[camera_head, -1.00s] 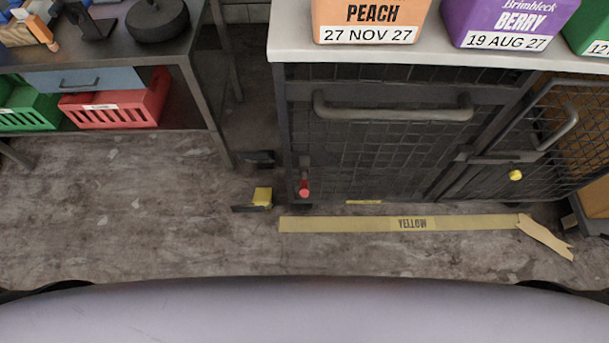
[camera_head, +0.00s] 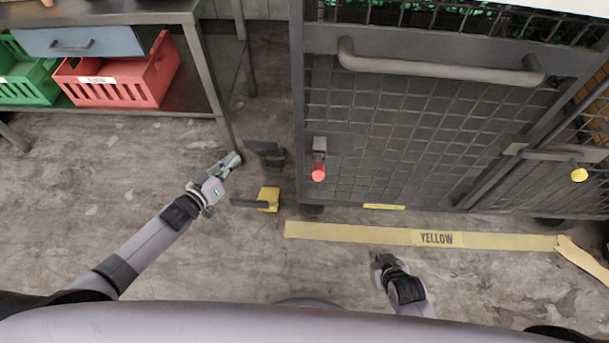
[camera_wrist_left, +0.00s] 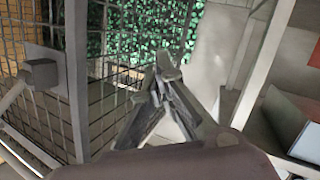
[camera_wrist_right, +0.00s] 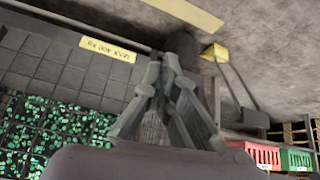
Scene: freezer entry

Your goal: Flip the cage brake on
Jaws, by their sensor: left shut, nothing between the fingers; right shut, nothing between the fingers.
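The dark mesh cage (camera_head: 420,130) stands ahead, with a grey handle bar across its front. A short lever with a red knob (camera_head: 318,172) hangs low on its left front. A yellow pedal-like block (camera_head: 268,197) with a dark bar lies at floor level just left of the cage; it also shows in the right wrist view (camera_wrist_right: 214,53). I cannot tell which part is the brake. My left gripper (camera_head: 234,158) is shut and empty, left of and apart from both parts. My right gripper (camera_head: 378,262) is shut and empty, below the yellow tape and apart from the cage.
A yellow tape strip (camera_head: 350,233) marked YELLOW runs along the floor before the cage. A metal table (camera_head: 110,18) stands at left, with red (camera_head: 130,85) and green (camera_head: 30,85) crates below. A yellow knob (camera_head: 579,175) is at right. Floor at left is clear.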

